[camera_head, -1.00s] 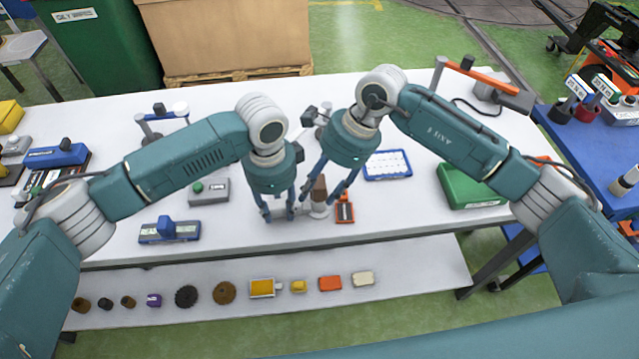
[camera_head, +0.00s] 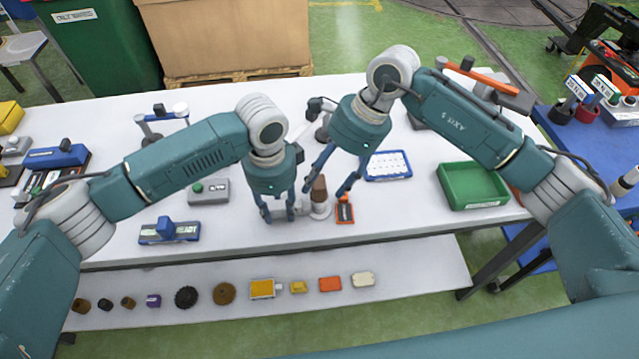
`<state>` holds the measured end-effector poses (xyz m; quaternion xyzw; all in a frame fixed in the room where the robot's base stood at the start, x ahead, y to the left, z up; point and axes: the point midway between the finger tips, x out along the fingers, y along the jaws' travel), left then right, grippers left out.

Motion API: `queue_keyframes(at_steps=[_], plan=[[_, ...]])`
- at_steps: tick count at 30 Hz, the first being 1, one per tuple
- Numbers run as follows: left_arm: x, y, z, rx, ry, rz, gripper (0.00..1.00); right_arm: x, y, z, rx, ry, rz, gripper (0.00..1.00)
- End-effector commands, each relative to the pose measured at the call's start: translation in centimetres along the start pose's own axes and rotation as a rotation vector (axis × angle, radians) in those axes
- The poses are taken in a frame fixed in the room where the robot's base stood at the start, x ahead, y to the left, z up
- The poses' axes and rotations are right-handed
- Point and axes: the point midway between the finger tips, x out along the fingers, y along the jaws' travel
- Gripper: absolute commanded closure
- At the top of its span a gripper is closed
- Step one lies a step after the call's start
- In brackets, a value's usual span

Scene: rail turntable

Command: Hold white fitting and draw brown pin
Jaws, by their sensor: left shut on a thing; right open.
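The white fitting (camera_head: 320,210) stands near the front edge of the white table, with the brown pin (camera_head: 319,186) upright in its top. My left gripper (camera_head: 278,216) points down and is shut on the fitting's left part, which its fingers partly hide. My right gripper (camera_head: 324,192) is open and tilted, coming from the upper right. Its fingers lie on either side of the pin in the picture. I cannot tell whether they touch it.
A small orange-and-black item (camera_head: 345,210) stands close right of the fitting. A blue-rimmed tray (camera_head: 388,177) and a green bin (camera_head: 456,200) lie further right. A grey box with a green button (camera_head: 208,192) and a blue device (camera_head: 170,239) are to the left.

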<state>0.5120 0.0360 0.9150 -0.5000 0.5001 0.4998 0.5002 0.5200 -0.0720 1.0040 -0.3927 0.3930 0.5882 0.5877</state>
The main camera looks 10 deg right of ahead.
Motion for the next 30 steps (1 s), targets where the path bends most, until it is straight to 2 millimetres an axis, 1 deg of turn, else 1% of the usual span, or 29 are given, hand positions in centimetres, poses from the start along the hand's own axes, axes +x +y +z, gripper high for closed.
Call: queue_keyframes(at_steps=[1,3,10,15,18,20,23,26,28,30], plan=[[0.1,0.1,0.0,0.000,0.000,0.002,1.00,-1.1,-0.2,0.0,0.000,0.000,-0.006,0.44],[0.1,0.1,0.0,0.000,0.000,0.002,1.00,-2.6,-0.1,0.0,0.000,0.001,-0.006,0.44],[0.1,0.1,0.0,-0.001,0.000,0.002,1.00,-6.4,-0.1,0.0,0.000,0.000,-0.004,0.44],[0.1,0.1,0.0,-0.001,-0.001,0.002,1.00,-7.9,0.0,0.0,0.000,0.000,-0.002,0.43],[0.1,0.0,0.0,-0.001,-0.001,0.001,1.00,-8.2,0.1,0.1,0.004,-0.017,0.004,0.43],[0.1,0.0,0.0,-0.001,-0.001,0.001,1.00,-8.0,0.2,0.2,0.013,-0.056,0.014,0.43],[0.1,0.0,0.1,-0.001,-0.001,0.001,1.00,-7.4,0.5,0.9,0.042,-0.195,0.036,0.43],[0.1,0.0,0.1,-0.001,-0.001,0.001,1.00,-7.6,0.1,1.7,0.109,-0.415,0.035,0.43],[0.1,0.0,0.1,-0.001,-0.002,0.001,1.00,-8.6,-1.1,1.7,0.184,-0.586,0.002,0.43],[0.1,0.0,0.1,-0.001,-0.002,0.001,1.00,-10.1,-2.9,0.8,0.272,-0.744,-0.060,0.43]])
